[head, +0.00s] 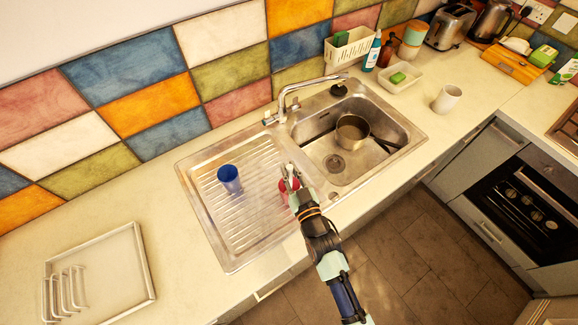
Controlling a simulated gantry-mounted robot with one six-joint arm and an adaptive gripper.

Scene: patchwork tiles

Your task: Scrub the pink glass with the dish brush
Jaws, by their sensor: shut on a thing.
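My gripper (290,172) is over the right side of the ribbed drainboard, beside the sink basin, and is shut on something. A small red-pink thing (283,186) shows at its fingers, low over the drainboard. Most of it is hidden by my gripper, so I cannot tell whether it is the pink glass or part of a brush. No dish brush can be made out clearly.
A blue cup (229,182) stands on the drainboard (240,235) to the left. A pan (352,132) sits in the sink. The tap (290,100) rises behind. A white mug (447,99) and green sponge (398,77) are right. The left counter holds a tray (147,262).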

